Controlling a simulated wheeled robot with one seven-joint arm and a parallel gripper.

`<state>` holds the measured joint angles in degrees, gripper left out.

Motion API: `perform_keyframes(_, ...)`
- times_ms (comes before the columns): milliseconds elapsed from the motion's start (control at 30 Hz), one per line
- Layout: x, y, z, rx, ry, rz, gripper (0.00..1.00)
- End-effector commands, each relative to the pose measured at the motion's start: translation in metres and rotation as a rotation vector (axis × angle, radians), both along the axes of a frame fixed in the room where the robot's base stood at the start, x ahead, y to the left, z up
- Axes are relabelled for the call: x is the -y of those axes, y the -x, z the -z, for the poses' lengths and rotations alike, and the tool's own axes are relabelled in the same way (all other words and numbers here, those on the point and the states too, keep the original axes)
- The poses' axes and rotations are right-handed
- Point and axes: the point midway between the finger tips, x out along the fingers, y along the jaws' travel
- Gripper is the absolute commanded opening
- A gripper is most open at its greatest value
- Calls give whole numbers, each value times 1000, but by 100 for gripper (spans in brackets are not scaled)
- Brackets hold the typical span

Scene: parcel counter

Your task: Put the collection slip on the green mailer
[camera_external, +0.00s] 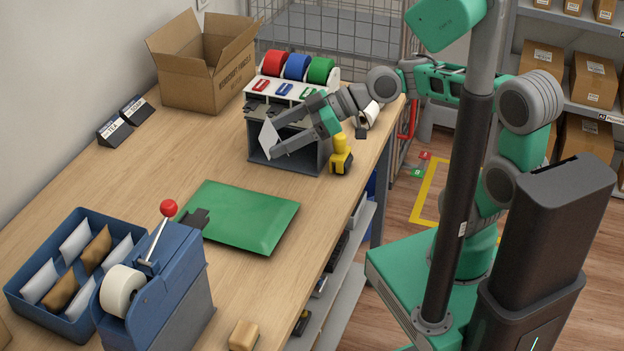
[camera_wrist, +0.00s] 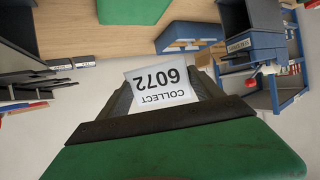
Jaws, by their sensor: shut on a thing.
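The collection slip (camera_wrist: 161,88) is a small white paper printed "COLLECT 6072", upside down in the wrist view. My gripper (camera_wrist: 165,100) is shut on it. In the external view the slip (camera_external: 268,138) shows as a pale sheet at the tips of my gripper (camera_external: 272,143), in front of the dark organiser and above the counter. The green mailer (camera_external: 245,218) lies flat on the counter, nearer the camera and apart from the slip. A dark piece lies at its left edge. Part of the mailer (camera_wrist: 133,10) also shows at the top of the wrist view.
A dark organiser (camera_external: 290,155) with red, blue and green rolls above stands behind my gripper. A yellow-and-black tool (camera_external: 341,155) stands beside it. A blue dispenser with a red-knobbed lever (camera_external: 165,290) and a blue tray (camera_external: 40,315) stand front left. Counter left of the mailer is clear.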

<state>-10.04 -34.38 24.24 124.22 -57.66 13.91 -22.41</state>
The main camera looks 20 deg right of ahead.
Motion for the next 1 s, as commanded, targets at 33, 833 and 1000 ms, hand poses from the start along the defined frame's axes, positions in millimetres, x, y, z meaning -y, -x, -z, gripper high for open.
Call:
perform_keyframes(33,4,13,-10,-1,0,-11,39)
perform_keyframes(833,-27,25,71,-7,4,-64,38)
perform_keyframes(1000,-62,-7,96,-9,5,-61,38)
